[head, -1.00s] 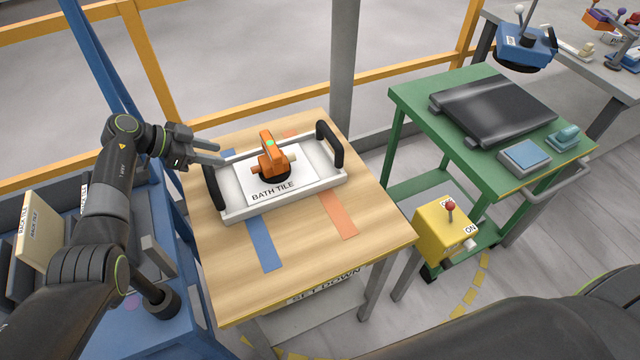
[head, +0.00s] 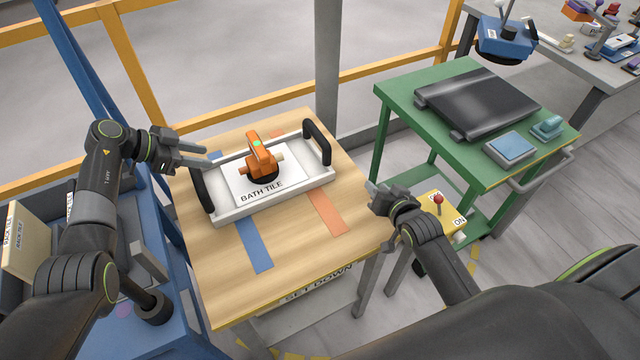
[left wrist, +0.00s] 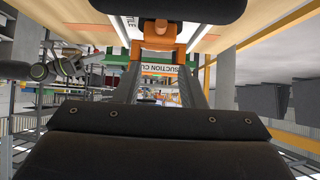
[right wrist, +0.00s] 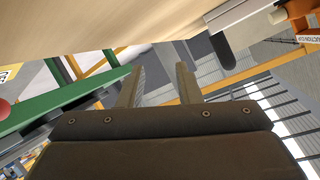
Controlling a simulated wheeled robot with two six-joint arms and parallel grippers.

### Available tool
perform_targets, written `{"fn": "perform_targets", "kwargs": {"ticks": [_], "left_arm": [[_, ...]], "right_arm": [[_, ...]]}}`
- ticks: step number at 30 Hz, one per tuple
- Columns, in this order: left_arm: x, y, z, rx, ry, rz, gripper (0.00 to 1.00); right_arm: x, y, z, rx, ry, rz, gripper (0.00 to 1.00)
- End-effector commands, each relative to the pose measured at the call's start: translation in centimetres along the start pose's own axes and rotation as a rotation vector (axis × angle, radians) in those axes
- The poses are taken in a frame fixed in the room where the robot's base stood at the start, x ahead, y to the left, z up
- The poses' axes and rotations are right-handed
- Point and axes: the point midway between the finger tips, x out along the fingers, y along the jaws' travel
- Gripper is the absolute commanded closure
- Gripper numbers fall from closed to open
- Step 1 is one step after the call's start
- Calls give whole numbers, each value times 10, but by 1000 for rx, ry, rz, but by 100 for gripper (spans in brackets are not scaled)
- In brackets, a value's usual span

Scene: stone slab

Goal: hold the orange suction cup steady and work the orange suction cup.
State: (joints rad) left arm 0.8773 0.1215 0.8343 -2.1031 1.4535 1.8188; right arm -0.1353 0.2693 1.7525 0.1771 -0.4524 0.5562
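The orange suction cup (head: 262,158) stands on the white tile marked BATH TILE (head: 246,190), inside a pale tray (head: 228,213) with two black handles on the wooden table. It also shows in the left wrist view (left wrist: 160,42), beyond my fingers. My left gripper (head: 207,155) is open and empty beside the tray's back left corner, apart from the cup. My right gripper (head: 372,194) is at the table's right edge, open and empty, well apart from the cup. In the right wrist view its fingers (right wrist: 158,85) stand apart, with the tabletop's wood above.
Blue (head: 253,245) and orange (head: 326,208) strips mark the wooden table (head: 290,240). A yellow box with a red-knobbed lever (head: 438,205) stands near my right arm. A green table (head: 400,100) with a black slab (head: 475,100) is at the right. A yellow rail (head: 240,108) runs behind.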

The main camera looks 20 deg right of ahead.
Motion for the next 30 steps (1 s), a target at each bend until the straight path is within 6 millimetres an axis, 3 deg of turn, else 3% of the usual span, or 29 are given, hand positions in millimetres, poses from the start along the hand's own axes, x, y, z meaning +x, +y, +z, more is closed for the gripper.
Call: {"fn": "perform_targets", "kwargs": {"ticks": [1, 6, 9, 12, 16, 21, 25, 30], "left_arm": [[0, 0, 0, 0, 0, 0, 64], [0, 0, 0, 0, 0, 0, 64], [0, 0, 0, 0, 0, 0, 64], [0, 0, 0, 0, 0, 0, 64], [0, 0, 0, 0, 0, 0, 64], [0, 0, 0, 0, 0, 0, 64], [0, 0, 0, 0, 0, 0, 64], [0, 0, 0, 0, 0, 0, 64]], "right_arm": [[11, -30, -10, 60, 8, -8, 69], [30, -110, -35, 275, 9, 8, 69], [25, -145, -34, 450, -13, 3, 69], [10, -166, -19, 655, -52, -22, 69], [-11, -181, -1, 893, -96, -63, 69], [-23, -189, 7, 1037, -119, -88, 69], [-18, -191, 8, 1056, -121, -94, 69], [5, -194, 9, 1052, -121, -93, 69]]}}
